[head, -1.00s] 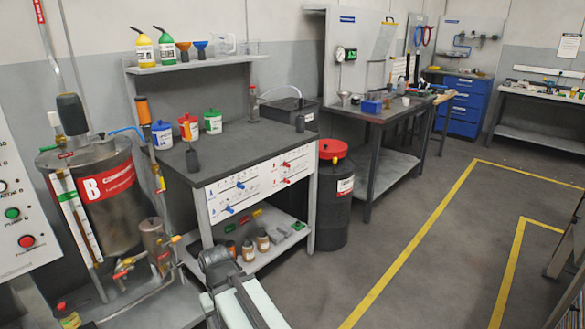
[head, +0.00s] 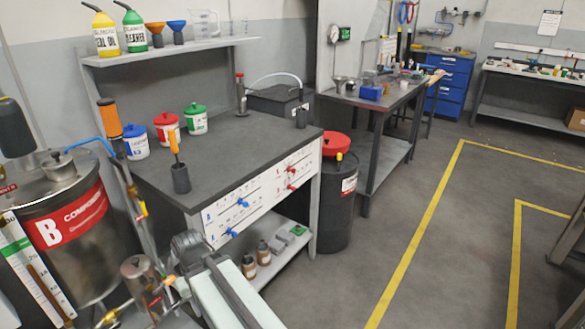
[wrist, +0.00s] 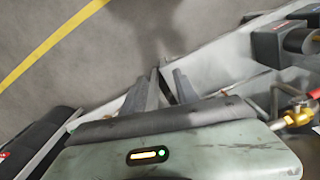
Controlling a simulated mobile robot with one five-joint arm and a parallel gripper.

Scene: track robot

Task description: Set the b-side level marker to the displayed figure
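The steel tank marked B (head: 75,245) stands at the left edge of the head view. A white level scale (head: 32,272) with a brown column runs down its front left, cut by the picture edge. My gripper (wrist: 164,72) points away over the floor in the wrist view. Its two dark fingers converge, with nothing visible held. How far apart the tips are is unclear.
A workbench (head: 240,145) with canisters and blue and red valves stands right of the tank. Pipes and an orange-topped post (head: 110,118) stand between them. A black drum with a red lid (head: 335,145) is beside the bench. Open floor (head: 430,250) with yellow lines lies right.

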